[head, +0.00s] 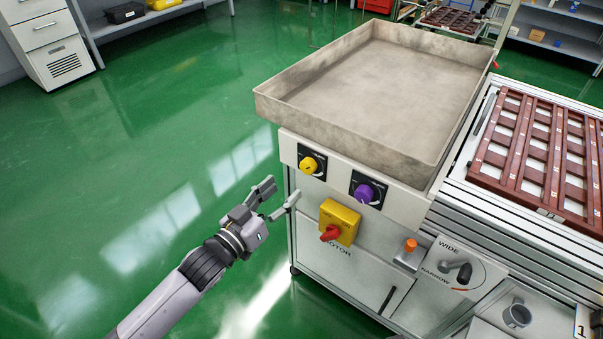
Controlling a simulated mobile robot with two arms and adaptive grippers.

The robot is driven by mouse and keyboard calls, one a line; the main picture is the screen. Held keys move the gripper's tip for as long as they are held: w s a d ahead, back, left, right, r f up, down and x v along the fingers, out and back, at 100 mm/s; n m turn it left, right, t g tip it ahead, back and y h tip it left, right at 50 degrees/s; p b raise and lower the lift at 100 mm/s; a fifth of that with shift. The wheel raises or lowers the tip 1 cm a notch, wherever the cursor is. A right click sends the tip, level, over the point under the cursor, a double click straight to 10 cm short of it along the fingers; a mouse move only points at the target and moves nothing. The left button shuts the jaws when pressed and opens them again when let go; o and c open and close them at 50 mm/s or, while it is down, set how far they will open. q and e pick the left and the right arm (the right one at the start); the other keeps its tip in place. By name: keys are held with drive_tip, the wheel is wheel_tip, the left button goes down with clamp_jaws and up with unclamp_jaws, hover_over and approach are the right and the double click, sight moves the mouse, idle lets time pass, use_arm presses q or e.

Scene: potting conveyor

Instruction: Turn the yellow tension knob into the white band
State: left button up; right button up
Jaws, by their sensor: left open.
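The yellow tension knob (308,165) sits on a dark square dial plate at the upper left of the machine's front panel. A small pale patch shows on the plate beside it, but the white band and the pointer are too small to read surely. My left gripper (283,192) is open and empty, below and to the left of the yellow knob, apart from it. Its fingers point up and right toward the panel. My right gripper is not in view.
A purple knob (364,193) is right of the yellow one. Below are a yellow box with a red switch (332,232), an orange button (410,245) and a WIDE/NARROW lever (460,272). A grey tray (390,75) overhangs the panel. Green floor (150,170) is clear at left.

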sight(306, 169)
use_arm(q)
drive_tip(key=b+x, duration=0.1)
drive_tip(key=x, duration=0.5)
drive_tip(key=shift+w+d, duration=0.2)
drive_tip(key=shift+w, duration=0.1)
drive_tip(key=shift+x, duration=0.85)
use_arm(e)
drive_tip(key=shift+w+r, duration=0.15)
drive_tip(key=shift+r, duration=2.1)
use_arm(q)
drive_tip(key=c, duration=1.2)
drive_tip(key=shift+o, duration=0.2)
